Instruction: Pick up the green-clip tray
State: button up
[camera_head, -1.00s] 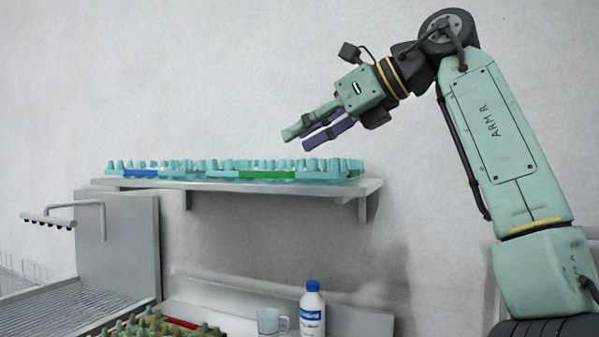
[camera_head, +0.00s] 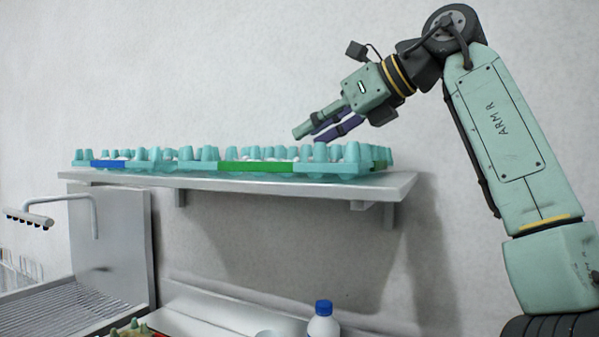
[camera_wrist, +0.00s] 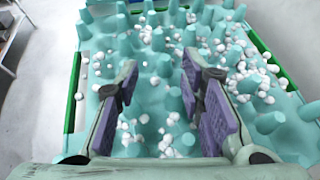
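The green-clip tray (camera_head: 335,168) is turquoise with tall pegs and a green clip (camera_head: 255,166) along its front. It rests on the wall shelf, on the right part. In the wrist view the tray (camera_wrist: 150,98) fills the middle, with many small white pieces among its pegs and green clips (camera_wrist: 267,60) at both sides. My gripper (camera_head: 310,134) is just above the right part of the tray, tilted down to the left. Its two purple-padded fingers (camera_wrist: 160,78) are apart with nothing held between them. Whether the fingertips touch any pegs cannot be told.
A second turquoise tray with a blue clip (camera_head: 107,164) stands left of it on the grey shelf (camera_head: 400,187). Below are a white bottle with a blue cap (camera_head: 323,320), a tap (camera_head: 30,219) and a ribbed drainer (camera_head: 60,305). The wall is close behind.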

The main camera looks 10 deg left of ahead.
aim_at(291, 149)
jog(key=x, duration=0.6)
jog(key=shift+w+a+f+p, duration=0.15)
jog(key=shift+w+f+p, duration=0.15)
jog(key=shift+w, duration=0.1)
jog(key=shift+c, duration=0.5)
grip_shut()
